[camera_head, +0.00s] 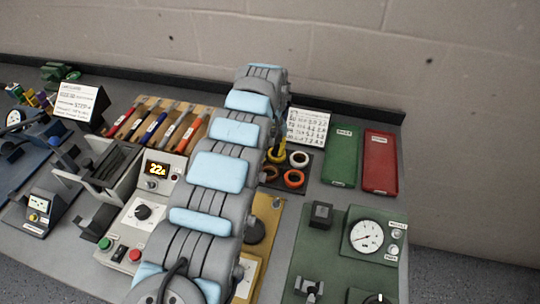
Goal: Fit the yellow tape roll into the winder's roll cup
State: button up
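The yellow tape roll (276,156) is at the dark roll mat (284,187), mostly hidden behind my arm and gripper. My gripper (279,143) points down right over it; the fingers are small, dark and partly covered by my arm. I cannot tell whether they are open or shut, or whether they touch the roll. I cannot pick out the winder's roll cup for sure. A tan-yellow plate (267,222) with a dark round part (254,231) shows just right of my arm, partly hidden by it.
A white roll (299,159) and an orange roll (294,178) sit close beside the yellow one. Behind stands a white card (308,127). Right are green (342,156) and red (380,162) trays and a gauge panel (367,237). Left are a control box (143,212) and tape-handled tools (157,122).

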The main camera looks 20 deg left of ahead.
aim_at(271, 155)
notch_tip(271, 155, up, 16)
jog(key=p, duration=0.2)
jog(key=shift+w+f+p, duration=0.15)
jog(key=shift+p, duration=0.2)
jog(key=shift+o, duration=1.1)
jog(key=shift+d+r, duration=0.1)
jog(key=shift+r, duration=0.1)
jog(key=o, duration=0.8)
jog(key=shift+r, duration=0.15)
